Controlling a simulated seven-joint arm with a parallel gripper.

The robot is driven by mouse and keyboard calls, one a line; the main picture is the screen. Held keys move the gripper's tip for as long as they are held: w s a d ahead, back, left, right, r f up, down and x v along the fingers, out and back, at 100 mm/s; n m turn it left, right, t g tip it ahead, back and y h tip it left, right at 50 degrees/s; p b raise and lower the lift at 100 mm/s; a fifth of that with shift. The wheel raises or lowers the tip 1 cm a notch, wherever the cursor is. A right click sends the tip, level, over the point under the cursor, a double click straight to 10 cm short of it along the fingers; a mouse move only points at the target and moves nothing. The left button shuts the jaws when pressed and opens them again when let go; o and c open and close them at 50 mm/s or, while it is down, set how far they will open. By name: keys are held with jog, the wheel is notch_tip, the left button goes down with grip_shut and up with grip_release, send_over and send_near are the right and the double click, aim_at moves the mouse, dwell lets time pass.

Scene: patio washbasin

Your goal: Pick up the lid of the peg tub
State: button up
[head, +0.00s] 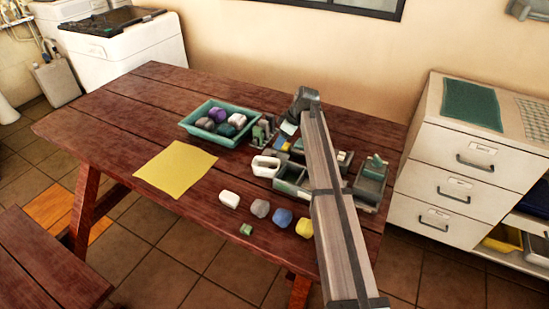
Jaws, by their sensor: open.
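I cannot tell for sure which container is the peg tub. A small white open tub (265,167) stands on the table left of my arm, beside a dark grey-green open box (292,174). Another dark compartment box (369,182) stands right of my arm, with a small green piece (376,162) at its back edge. I cannot tell if that piece is a lid. The dark end of my arm, with my gripper (303,101), is over the back of the table, beyond these containers. Its fingers are too small to make out, and no held object shows. My arm hides part of the boxes.
A teal tray (187,124) holds several rounded lumps. A yellow sheet (176,169) lies left of centre. White, grey, blue and yellow blocks and a small green cube (246,229) lie near the front edge. A white drawer cabinet (466,162) stands at right. The table's left end is clear.

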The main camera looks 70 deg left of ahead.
aim_at(275, 152)
jog(key=shift+x, duration=3.75)
jog(key=shift+w+a, duration=0.15)
jog(key=shift+w, duration=0.1)
jog(key=shift+c, duration=0.2)
grip_shut()
